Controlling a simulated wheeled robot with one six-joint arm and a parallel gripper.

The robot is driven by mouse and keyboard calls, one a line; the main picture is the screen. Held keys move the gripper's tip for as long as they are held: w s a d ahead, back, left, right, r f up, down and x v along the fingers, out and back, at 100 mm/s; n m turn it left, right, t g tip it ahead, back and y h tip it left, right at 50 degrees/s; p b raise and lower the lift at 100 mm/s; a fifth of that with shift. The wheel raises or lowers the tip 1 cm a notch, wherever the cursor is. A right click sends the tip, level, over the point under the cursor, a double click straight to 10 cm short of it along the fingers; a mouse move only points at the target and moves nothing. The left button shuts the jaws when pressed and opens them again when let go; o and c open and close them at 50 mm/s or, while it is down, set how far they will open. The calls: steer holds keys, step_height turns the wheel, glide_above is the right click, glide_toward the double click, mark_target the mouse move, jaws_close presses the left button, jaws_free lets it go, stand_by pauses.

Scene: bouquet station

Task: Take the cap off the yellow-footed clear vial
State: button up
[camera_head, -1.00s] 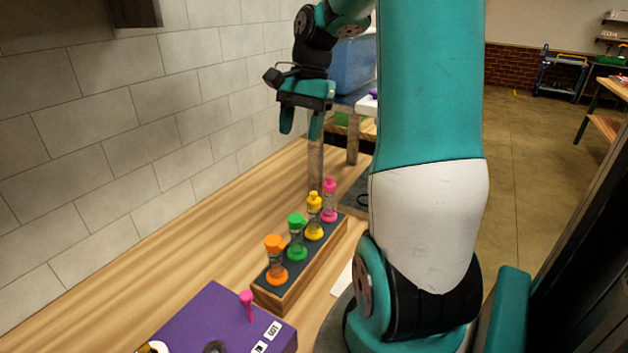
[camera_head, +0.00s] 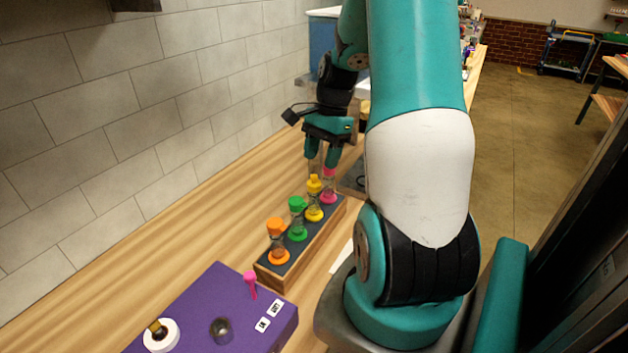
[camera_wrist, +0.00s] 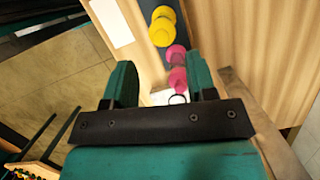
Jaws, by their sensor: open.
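The yellow-footed clear vial (camera_head: 314,200) stands upright in the wooden rack (camera_head: 272,278) with its yellow cap (camera_head: 314,184) on. In the wrist view its yellow cap and foot (camera_wrist: 162,27) show near the top. My gripper (camera_head: 321,160) is open and empty, above the far end of the rack, close to the pink-footed vial (camera_head: 329,188). In the wrist view the open fingers of my gripper (camera_wrist: 161,88) straddle the line of the pink vial (camera_wrist: 177,66), with the yellow one farther off. The pink cap is partly hidden by a finger in the head view.
A green vial (camera_head: 297,218) and an orange vial (camera_head: 278,242) stand nearer in the same rack. A purple box (camera_head: 213,300) with a pink lever (camera_head: 250,284) lies in front. A tiled wall bounds the left; bare wooden table lies between.

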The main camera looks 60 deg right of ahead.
mark_target(315, 175)
steer(key=x, duration=0.1)
steer(key=p+x, duration=0.1)
steer(key=x, duration=0.3)
steer(key=shift+w+a+r+p, duration=0.1)
steer(key=shift+w+a+p, duration=0.05)
steer(key=shift+a+p, duration=0.15)
steer(key=c, duration=0.8)
